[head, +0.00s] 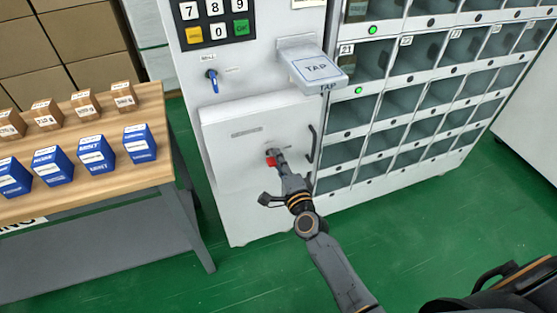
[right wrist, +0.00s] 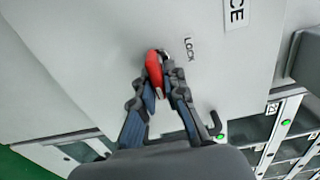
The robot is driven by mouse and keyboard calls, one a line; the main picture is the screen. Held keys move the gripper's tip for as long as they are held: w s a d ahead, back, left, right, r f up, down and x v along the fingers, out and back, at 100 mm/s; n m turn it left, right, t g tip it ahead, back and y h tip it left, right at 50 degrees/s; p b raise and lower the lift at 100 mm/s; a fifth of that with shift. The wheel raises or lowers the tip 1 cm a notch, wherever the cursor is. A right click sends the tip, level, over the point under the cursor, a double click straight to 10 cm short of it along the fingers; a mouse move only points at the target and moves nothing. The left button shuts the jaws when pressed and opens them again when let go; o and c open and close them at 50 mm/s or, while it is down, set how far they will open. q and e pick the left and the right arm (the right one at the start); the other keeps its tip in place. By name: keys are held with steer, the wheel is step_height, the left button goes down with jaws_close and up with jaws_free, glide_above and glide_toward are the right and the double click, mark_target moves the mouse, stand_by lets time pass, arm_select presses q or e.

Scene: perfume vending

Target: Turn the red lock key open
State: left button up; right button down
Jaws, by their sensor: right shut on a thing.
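The red lock key (head: 270,161) sits in the front panel of the white vending machine (head: 225,130). In the right wrist view the red key (right wrist: 153,68) is a tilted red handle beside a small "LOCK" label (right wrist: 191,49). My right gripper (head: 277,158) reaches up to the panel and is shut on the key. In the right wrist view its fingers (right wrist: 160,80) close around the key, which stays partly hidden between them. The exact turn angle of the key is hard to tell. My left gripper is not in view.
A dark door handle (head: 311,144) is just right of the key. A blue key (head: 211,78), a keypad (head: 215,20) and a "TAP" reader (head: 316,68) are above. A table (head: 90,208) with boxes stands left; glass compartments (head: 410,95) are right.

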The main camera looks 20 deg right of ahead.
stand_by(0.4)
steer(key=c, duration=1.4)
jaws_free()
steer(key=shift+c, duration=0.2)
steer(key=s, duration=1.2)
steer(key=shift+d, duration=0.25)
steer(key=shift+f, duration=0.15)
